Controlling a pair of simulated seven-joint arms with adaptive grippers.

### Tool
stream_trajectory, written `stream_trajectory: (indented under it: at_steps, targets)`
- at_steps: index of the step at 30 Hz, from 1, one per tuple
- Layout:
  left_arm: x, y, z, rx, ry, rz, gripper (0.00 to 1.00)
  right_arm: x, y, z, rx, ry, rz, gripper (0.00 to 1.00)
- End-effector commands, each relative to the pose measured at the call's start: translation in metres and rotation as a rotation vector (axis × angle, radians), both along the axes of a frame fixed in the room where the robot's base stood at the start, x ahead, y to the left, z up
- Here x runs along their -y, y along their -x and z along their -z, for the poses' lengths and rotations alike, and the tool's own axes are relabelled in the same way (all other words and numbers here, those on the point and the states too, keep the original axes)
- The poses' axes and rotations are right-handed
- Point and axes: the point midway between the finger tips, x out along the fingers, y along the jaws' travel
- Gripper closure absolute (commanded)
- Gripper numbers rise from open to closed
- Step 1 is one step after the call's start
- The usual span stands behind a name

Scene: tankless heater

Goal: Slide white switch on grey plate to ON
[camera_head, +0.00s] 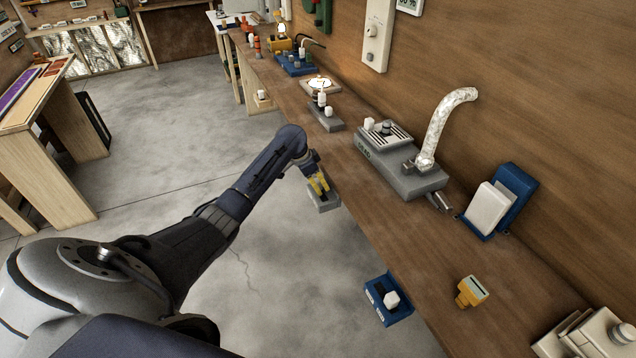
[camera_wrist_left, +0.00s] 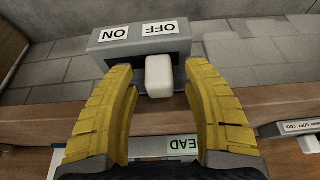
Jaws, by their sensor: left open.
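The grey plate (camera_wrist_left: 140,47) carries two labels that appear upside down in the left wrist view, ON on the left and OFF on the right. Its white switch (camera_wrist_left: 158,76) is a rounded block in line with the OFF label. My left gripper (camera_wrist_left: 160,100) has its yellow fingers spread, one on each side of the switch, with visible gaps; I cannot tell its exact depth. In the head view the grey plate (camera_head: 323,205) is at the bench's front edge, and my left gripper (camera_head: 318,186) covers its switch. My right gripper is not in view.
The wooden bench (camera_head: 365,195) runs behind the plate. A grey unit (camera_head: 405,180) with a silver duct (camera_head: 440,125) stands on it. A blue plate with a white knob (camera_head: 388,301) is at the front edge, and a yellow device (camera_head: 472,290) sits to the right.

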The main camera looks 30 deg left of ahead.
Motion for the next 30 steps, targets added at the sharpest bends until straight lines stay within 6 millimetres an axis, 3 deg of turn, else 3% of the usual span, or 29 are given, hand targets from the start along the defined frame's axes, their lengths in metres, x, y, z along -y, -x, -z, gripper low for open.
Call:
stream_trajectory:
  at_steps: [8,21,30]
  targets:
    - [0.0001,-0.0002,0.0001,0.0,0.0,0.0,0.5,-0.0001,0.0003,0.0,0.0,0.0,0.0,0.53]
    - [0.0001,-0.0002,-0.0001,0.0,0.0,0.0,1.0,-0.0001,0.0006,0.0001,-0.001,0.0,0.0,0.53]
    - [0.0081,-0.0009,0.0002,0.0,0.0,0.008,1.0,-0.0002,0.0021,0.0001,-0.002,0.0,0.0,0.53]
